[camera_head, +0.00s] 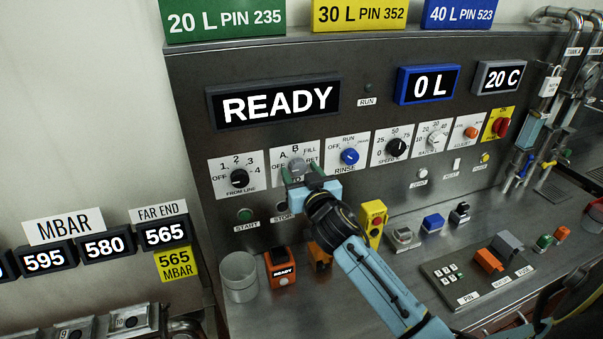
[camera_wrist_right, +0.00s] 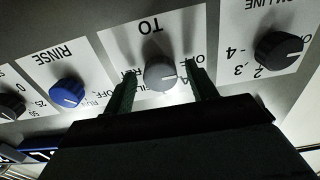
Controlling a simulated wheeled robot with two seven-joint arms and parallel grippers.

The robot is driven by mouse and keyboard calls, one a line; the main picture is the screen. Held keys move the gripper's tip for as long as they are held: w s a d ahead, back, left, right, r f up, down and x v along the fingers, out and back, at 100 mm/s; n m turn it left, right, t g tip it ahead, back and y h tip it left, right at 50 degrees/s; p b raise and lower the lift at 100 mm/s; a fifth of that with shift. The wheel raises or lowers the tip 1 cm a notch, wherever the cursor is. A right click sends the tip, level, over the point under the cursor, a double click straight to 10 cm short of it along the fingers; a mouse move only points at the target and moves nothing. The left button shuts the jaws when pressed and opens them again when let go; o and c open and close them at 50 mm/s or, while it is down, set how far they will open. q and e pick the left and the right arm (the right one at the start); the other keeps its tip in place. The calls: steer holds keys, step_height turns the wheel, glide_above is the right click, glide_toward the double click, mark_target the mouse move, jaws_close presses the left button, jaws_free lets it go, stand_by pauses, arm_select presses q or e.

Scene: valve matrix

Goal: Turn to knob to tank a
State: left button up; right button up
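The grey TO knob (camera_head: 297,165) sits on a white plate marked OFF, A, B, FILL and RET, in the row of knobs on the panel. In the right wrist view, upside down, the knob (camera_wrist_right: 160,73) shows between the two fingers. Its pale pointer line faces right in that view, toward the OFF and A side; the exact mark is partly hidden by a finger. My right gripper (camera_head: 302,177) is open, one finger on each side of the knob; the wrist view shows the gripper (camera_wrist_right: 163,82) with gaps beside the knob. My left gripper is not in view.
The black FROM LINE knob (camera_head: 239,178) and blue RINSE knob (camera_head: 349,156) flank the plate. START (camera_head: 245,215) and STOP buttons sit below.

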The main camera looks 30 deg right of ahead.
steer(key=c, duration=0.9)
steer(key=shift+m, duration=0.4)
steer(key=m, duration=0.3)
steer(key=shift+m+p, duration=1.3)
steer(key=shift+m, duration=1.2)
steer(key=o, duration=1)
